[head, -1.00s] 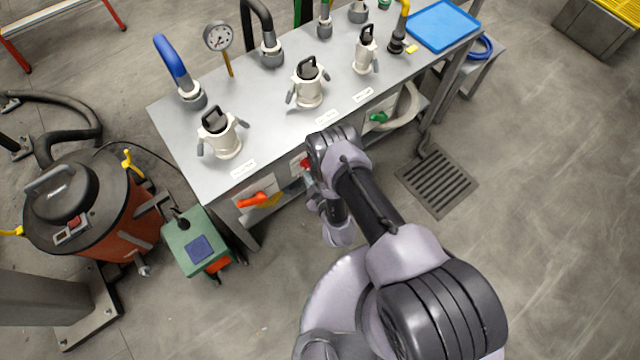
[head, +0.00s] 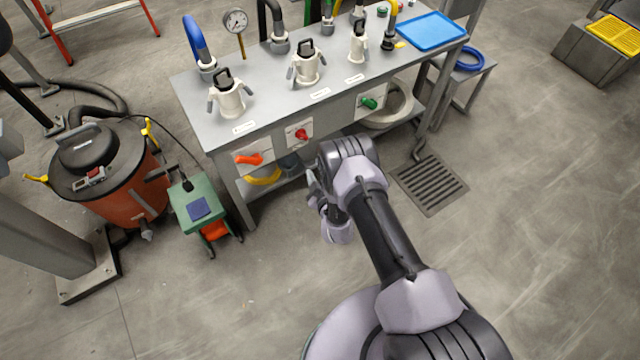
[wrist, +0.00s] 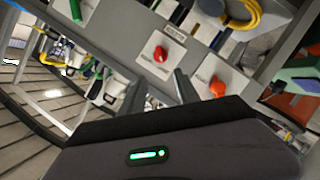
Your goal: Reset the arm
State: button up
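My arm reaches forward and down in the head view. My gripper (head: 314,187) hangs in the air in front of the bench's front panel, below the red handle (head: 301,134). In the wrist view the two fingers of my gripper (wrist: 160,88) stand apart with nothing between them. Beyond them are the red handle (wrist: 161,54) and the orange handle (wrist: 217,87) on their light plates, clear of the fingers. In the head view the orange handle (head: 249,159) is left of the red one and the green handle (head: 369,103) is right of it.
The grey bench (head: 270,98) carries white camlock-like fittings, hoses, a gauge (head: 236,21) and a blue tray (head: 431,30). An orange drum (head: 130,190) and a green box (head: 200,207) stand left. A floor drain (head: 432,186) and open floor lie right.

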jog(key=shift+w, duration=0.2)
jog(key=w+d+r+m+g+h, duration=0.1)
jog(key=w+d+r+m, duration=0.15)
jog(key=r, duration=0.55)
jog(key=w+d+r+m+h, duration=0.15)
jog(key=w+r, duration=0.25)
jog(key=r, duration=0.4)
jog(key=w+d+r+m+g, duration=0.1)
jog(key=w+d+r+m, duration=0.15)
jog(key=r, duration=0.55)
jog(key=s+d+r+m+g, duration=0.1)
jog(key=s+d+r+m, duration=0.15)
jog(key=r, duration=0.45)
jog(key=s+d+r+m+g, duration=0.1)
jog(key=s+r, duration=0.2)
jog(key=r, duration=0.3)
jog(key=s+d+r+m+g, duration=0.1)
jog(key=s+r+m, duration=0.1)
jog(key=s+r, duration=0.4)
jog(key=s+d+r+m+g, duration=0.15)
jog(key=s+r, duration=0.25)
jog(key=s, duration=0.4)
jog(key=s+m+g, duration=0.2)
jog(key=s+m, duration=0.2)
jog(key=s, duration=1.8)
jog(key=shift+d+r, duration=0.25)
jog(key=shift+r, duration=0.2)
jog(key=shift+s, duration=0.1)
